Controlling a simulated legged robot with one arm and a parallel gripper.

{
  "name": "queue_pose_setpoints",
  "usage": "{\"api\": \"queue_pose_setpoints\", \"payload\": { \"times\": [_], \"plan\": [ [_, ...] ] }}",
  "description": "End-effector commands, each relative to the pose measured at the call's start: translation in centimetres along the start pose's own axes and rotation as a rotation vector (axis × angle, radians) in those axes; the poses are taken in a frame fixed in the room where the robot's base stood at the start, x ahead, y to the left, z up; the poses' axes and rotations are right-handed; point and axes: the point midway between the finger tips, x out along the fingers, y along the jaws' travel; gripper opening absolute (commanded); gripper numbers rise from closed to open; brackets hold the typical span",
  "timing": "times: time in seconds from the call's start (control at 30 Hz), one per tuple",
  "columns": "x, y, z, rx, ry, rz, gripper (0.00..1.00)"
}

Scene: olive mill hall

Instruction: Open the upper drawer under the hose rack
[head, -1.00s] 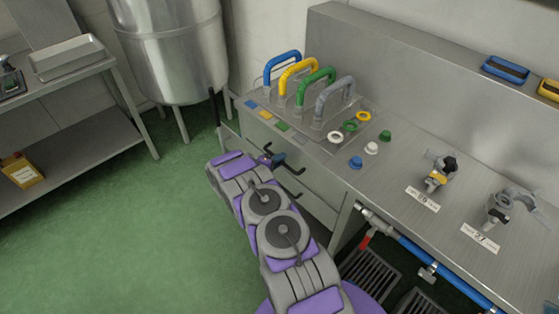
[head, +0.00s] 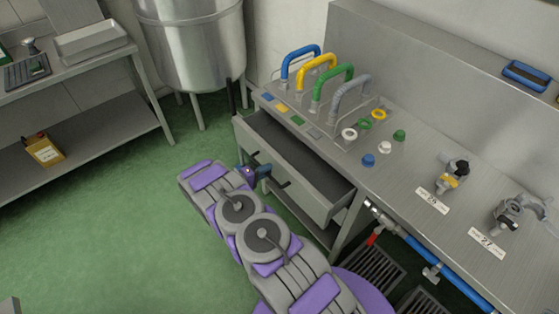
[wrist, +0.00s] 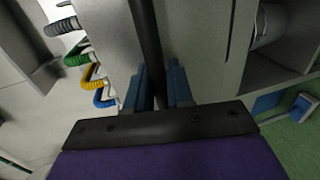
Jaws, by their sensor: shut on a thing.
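The upper drawer (head: 313,196) under the hose rack (head: 318,118) stands pulled out, its grey inside showing in the head view. Its dark bar handle (head: 284,183) is on the front face. My gripper (head: 259,172) is at this handle and shut on it, though its arm partly hides the grip. The rack's blue, yellow, green and grey hoses stand on the bench above.
The steel bench (head: 408,168) carries rings, caps and valves. A steel tank (head: 192,45) on legs stands behind left, and a side table (head: 85,75) at far left. Green floor (head: 105,235) is free left of my arm. Blue pipe (head: 415,257) and floor grates lie right.

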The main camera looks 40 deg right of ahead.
Motion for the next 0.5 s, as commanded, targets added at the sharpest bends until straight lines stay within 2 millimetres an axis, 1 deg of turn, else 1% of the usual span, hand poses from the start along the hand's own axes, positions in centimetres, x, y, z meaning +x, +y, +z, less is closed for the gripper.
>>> {"api": "queue_pose_setpoints", "payload": {
  "times": [0.03, 0.2, 0.4, 0.5],
  "plan": [
    [-1.4, -0.6, 0.0, -0.004, 0.004, -0.004, 0.00],
    [-5.0, -1.3, 0.0, -0.004, 0.003, -0.002, 0.00],
    [-7.7, -1.9, 0.1, -0.004, 0.001, -0.003, 0.00],
    [-8.5, -2.1, 0.1, -0.003, 0.000, -0.004, 0.00]
  ]
}}
